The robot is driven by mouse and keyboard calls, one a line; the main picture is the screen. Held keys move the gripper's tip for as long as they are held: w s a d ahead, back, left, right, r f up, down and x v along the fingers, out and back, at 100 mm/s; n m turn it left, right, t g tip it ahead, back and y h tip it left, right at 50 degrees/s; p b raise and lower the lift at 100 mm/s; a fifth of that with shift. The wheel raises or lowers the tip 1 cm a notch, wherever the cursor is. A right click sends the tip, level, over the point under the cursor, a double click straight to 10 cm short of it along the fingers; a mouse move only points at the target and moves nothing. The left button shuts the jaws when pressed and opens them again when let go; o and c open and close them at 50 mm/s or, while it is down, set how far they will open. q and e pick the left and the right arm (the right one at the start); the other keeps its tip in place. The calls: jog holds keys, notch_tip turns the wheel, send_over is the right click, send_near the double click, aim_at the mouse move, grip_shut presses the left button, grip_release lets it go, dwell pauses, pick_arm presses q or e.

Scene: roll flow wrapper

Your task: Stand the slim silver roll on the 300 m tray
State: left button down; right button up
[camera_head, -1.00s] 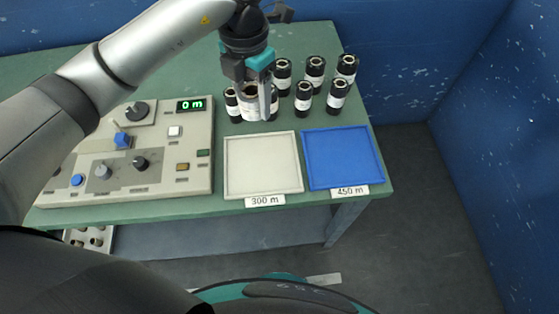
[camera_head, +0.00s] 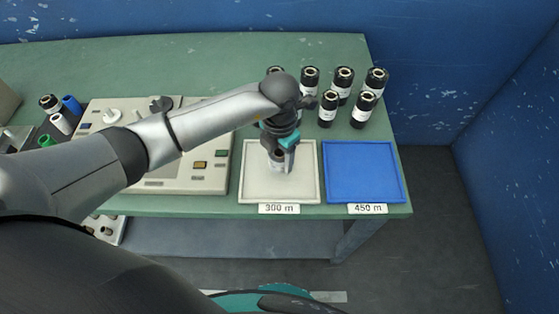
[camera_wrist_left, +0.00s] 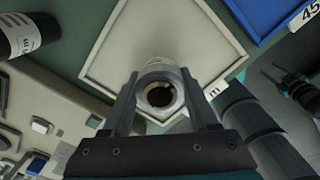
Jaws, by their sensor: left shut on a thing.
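My left gripper (camera_head: 281,165) is over the white 300 m tray (camera_head: 308,190) and points down. It is shut on a roll (camera_head: 275,160), whose silvery-grey side and round open core (camera_wrist_left: 160,95) show between the fingers in the left wrist view. The roll looks upright, inside the tray's rim. I cannot tell whether its lower end touches the tray floor. The fingers hide part of the roll in the head view. The tray also shows in the left wrist view (camera_wrist_left: 120,52).
The blue 450 m tray (camera_head: 362,172) lies right of the white tray. Several dark, labelled rolls stand behind the trays, one of them at the front (camera_head: 328,108). A control panel (camera_head: 190,180) lies left, partly under my arm. The blue tray is empty.

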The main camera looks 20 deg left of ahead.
aim_at(279, 155)
pick_arm(q)
jog(key=shift+f, duration=0.95)
jog(key=shift+f, duration=0.15)
jog(key=shift+c, duration=0.9)
grip_release()
jog(key=shift+r, duration=0.2)
notch_tip(279, 155, up, 12)
jog(key=shift+f+p, duration=0.1)
jog(key=shift+p, duration=0.55)
